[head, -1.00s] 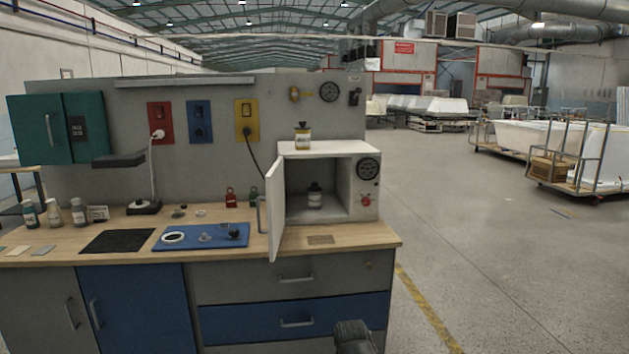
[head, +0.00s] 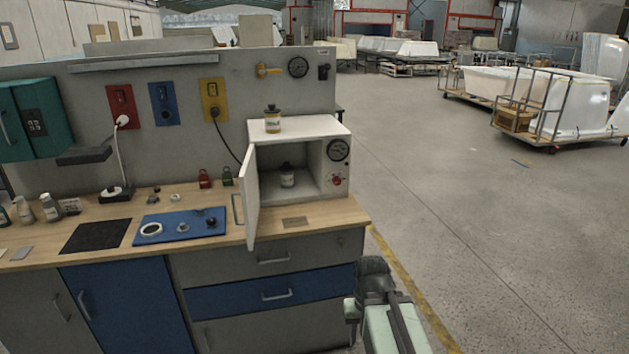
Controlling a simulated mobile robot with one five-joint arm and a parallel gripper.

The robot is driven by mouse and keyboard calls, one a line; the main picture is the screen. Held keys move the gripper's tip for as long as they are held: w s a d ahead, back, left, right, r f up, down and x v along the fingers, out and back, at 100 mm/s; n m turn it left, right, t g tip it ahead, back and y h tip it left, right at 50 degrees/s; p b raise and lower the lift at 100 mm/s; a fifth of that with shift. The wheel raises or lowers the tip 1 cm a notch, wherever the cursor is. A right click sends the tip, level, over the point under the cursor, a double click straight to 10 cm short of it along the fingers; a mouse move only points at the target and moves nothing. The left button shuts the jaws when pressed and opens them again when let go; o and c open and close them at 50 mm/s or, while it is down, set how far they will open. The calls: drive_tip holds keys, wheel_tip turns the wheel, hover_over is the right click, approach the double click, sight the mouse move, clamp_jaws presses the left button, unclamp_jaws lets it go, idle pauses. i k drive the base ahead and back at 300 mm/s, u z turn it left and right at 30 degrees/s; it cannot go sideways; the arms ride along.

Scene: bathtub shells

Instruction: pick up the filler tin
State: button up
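No label reading filler tin is legible. A small dark-lidded container with a yellowish label (head: 273,120) stands upright on top of the white cabinet (head: 318,127). I cannot tell which one is the filler tin. My gripper (head: 373,270) is low, in front of the right end of the bench, apart from both containers. Its fingers are dark and seen from behind, so their opening is hidden.
The wooden benchtop (head: 345,212) holds a blue mat (head: 180,226) with small parts, a black mat (head: 97,235) and several bottles at the left. The open door sticks out over the bench's front edge.

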sight(287, 179)
drive_tip(key=z, duration=1.55)
drive_tip(key=i, duration=3.15)
drive_tip(key=u, duration=4.85)
drive_tip(key=i, duration=1.65)
drive_tip(key=z, duration=0.1)
